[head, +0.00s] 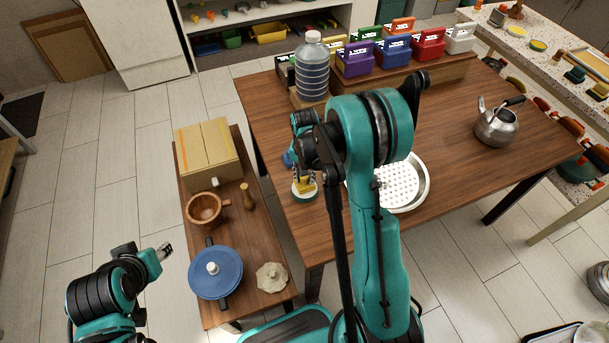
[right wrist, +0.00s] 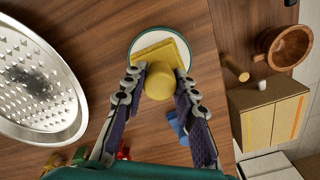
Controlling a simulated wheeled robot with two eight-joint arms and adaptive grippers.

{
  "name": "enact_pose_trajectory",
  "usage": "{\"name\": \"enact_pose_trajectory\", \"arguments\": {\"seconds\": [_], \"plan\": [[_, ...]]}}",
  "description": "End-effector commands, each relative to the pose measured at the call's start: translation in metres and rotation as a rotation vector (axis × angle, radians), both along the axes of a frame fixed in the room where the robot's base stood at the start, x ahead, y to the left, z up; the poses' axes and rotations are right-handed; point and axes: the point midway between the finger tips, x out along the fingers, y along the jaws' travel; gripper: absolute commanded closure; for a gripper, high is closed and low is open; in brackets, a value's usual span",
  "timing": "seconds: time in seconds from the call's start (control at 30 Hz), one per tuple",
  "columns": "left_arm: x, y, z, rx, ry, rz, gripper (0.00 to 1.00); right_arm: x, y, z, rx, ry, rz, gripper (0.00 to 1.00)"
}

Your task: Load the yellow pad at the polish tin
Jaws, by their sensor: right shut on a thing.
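The yellow pad (right wrist: 158,51) is a square pad with a round yellow knob, seen in the right wrist view. My right gripper (right wrist: 160,82) is shut on the knob, one finger on each side. The polish tin (right wrist: 137,43) is a round white disc with a green rim, directly behind the pad in that view. In the head view, my right gripper (head: 304,178) points down over the tin (head: 304,197) near the table's left edge. I cannot tell whether the pad touches the tin. My left gripper (head: 165,250) is away at the lower left, its jaw gap unclear.
A perforated metal pan (head: 421,187) lies right of the tin. A large water bottle (head: 312,68) and coloured crates (head: 395,50) stand behind; a kettle (head: 497,126) is farther right. A low bench at left holds a cardboard box (head: 208,152), wooden pot (head: 204,210) and blue pot (head: 216,273).

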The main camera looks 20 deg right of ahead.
Motion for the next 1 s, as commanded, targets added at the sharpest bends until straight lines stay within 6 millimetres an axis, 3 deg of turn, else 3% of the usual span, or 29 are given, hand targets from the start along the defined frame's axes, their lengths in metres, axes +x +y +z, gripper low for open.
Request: {"name": "enact_pose_trajectory", "arguments": {"seconds": [1.0], "plan": [[0.0, 0.0, -0.0054, 0.0, 0.0, 0.0, 0.6, 0.0001, -0.0001, -0.0059, 0.0, 0.0, 0.0, 0.95]]}}
